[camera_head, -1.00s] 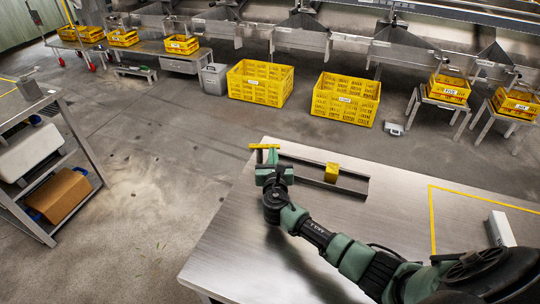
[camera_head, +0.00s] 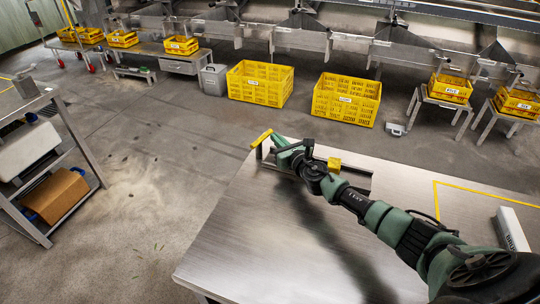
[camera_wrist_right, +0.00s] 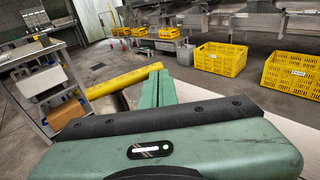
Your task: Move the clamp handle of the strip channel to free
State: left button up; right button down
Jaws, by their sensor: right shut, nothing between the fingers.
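The strip channel (camera_head: 349,182) is a grey rail on the far edge of the metal table, partly hidden behind my right arm. A yellow block (camera_head: 334,163) sits along it. The yellow clamp handle (camera_head: 261,138) is a bar on a dark post at the channel's left end. It lies slanted, its right end farther back. In the right wrist view the handle (camera_wrist_right: 121,82) runs just left of the fingertips. My right gripper (camera_head: 277,140) is shut and empty, its tips close beside the handle; I cannot tell whether they touch. My left gripper is not in view.
The metal table (camera_head: 240,240) is mostly bare. A white box (camera_head: 512,230) stands at its right within yellow tape lines. Large yellow crates (camera_head: 260,83) stand on the floor beyond. A shelf cart (camera_head: 50,150) is at the left.

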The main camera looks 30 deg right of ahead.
jog(key=shift+w+d, duration=0.1)
jog(key=shift+w, duration=0.7)
jog(key=shift+w+b, duration=0.2)
jog(key=shift+b, duration=0.1)
jog(key=shift+s+r+p, duration=0.2)
jog(key=shift+s, duration=1.1)
jog(key=shift+s+r+p, duration=0.15)
jog(key=shift+s+p, duration=0.1)
jog(key=shift+s, duration=1.05)
jog(key=shift+s+r+p, duration=0.2)
jog(key=shift+s, duration=1.1)
